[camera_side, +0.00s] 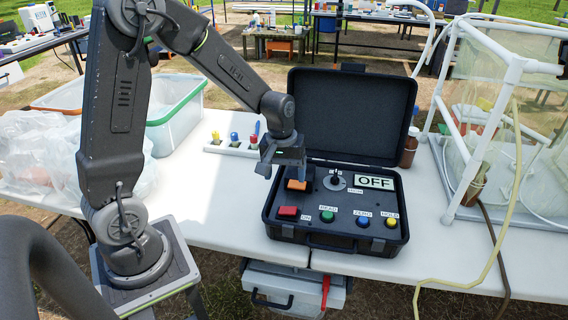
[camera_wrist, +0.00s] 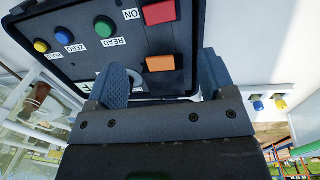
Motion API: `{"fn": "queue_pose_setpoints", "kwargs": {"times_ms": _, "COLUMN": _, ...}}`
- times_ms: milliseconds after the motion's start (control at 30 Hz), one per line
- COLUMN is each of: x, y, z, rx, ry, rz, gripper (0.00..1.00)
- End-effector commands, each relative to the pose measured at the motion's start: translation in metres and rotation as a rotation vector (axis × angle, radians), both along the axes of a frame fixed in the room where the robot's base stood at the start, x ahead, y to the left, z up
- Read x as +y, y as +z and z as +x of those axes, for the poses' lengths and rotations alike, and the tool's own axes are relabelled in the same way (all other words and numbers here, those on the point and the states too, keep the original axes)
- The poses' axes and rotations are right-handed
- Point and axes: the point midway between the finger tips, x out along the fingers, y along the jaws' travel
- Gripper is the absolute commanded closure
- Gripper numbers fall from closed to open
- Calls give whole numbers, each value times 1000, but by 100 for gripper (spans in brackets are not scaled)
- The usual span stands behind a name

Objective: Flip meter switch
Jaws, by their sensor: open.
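The meter is an open black case (camera_side: 330,243) on the white table. Its panel has a red rectangular piece (camera_side: 287,211) labelled ON, an orange block (camera_side: 297,185) behind it, and a dark knob (camera_side: 335,181) on a round plate. The display (camera_side: 375,182) reads OFF. My gripper (camera_side: 292,172) is open and empty, pointing down over the left rear of the panel, close to the orange block. In the wrist view the orange block (camera_wrist: 160,63) lies between my two fingers (camera_wrist: 163,78) in the picture, with the red piece (camera_wrist: 160,12) beyond. Contact cannot be told.
Green (camera_side: 327,216), blue (camera_side: 363,222) and yellow (camera_side: 391,222) buttons line the panel front. The raised lid (camera_side: 350,115) stands behind. A white rack (camera_side: 232,149) is to the left, a brown bottle (camera_side: 410,147) and white-pipe frame (camera_side: 478,130) to the right.

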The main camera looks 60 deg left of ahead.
Motion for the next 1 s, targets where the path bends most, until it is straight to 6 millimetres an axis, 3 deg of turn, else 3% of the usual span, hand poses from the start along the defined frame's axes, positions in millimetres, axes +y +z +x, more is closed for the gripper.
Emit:
{"fn": "queue_pose_setpoints", "kwargs": {"times_ms": 200, "x": 1, "y": 23, "z": -1, "rx": -1, "ry": 1, "rz": 0, "gripper": 23}}
{"fn": "queue_pose_setpoints", "kwargs": {"times_ms": 667, "x": -1, "y": 32, "z": -4, "rx": -9, "ry": -14, "rz": 4, "gripper": 23}}
{"fn": "queue_pose_setpoints", "kwargs": {"times_ms": 833, "x": -18, "y": 69, "z": -21, "rx": -84, "ry": -134, "rz": 37, "gripper": 23}}
{"fn": "queue_pose_setpoints", "kwargs": {"times_ms": 1000, "x": -43, "y": 116, "z": -59, "rx": -198, "ry": -332, "rz": 97, "gripper": 23}}
